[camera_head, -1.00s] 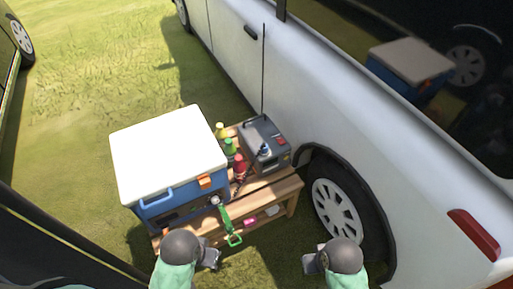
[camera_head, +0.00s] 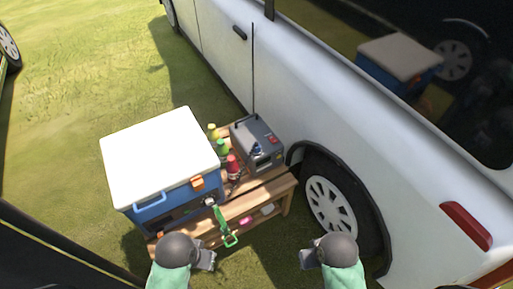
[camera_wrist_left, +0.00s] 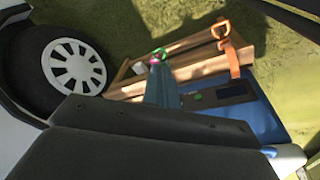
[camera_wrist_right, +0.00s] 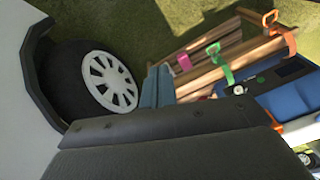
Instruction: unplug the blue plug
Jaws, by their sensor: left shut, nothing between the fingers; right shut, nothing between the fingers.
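The blue plug (camera_head: 257,148) sits at the front of a grey power box (camera_head: 257,138) on the wooden bench. It is small, and I cannot make out how deep it sits. My left gripper (camera_head: 209,260) is shut and empty in front of the bench, below the cooler. My right gripper (camera_head: 307,258) is shut and empty, right of the bench and near the van's wheel. Both are well apart from the plug. The shut fingers also show in the left wrist view (camera_wrist_left: 161,84) and the right wrist view (camera_wrist_right: 157,86). Neither wrist view shows the plug.
A blue cooler with a white lid (camera_head: 160,155) fills the bench's left side. Red (camera_head: 233,166), green and yellow bottles stand between it and the box. A green strap (camera_head: 223,228) hangs in front. The white van (camera_head: 330,115) and its wheel (camera_head: 330,207) border the right.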

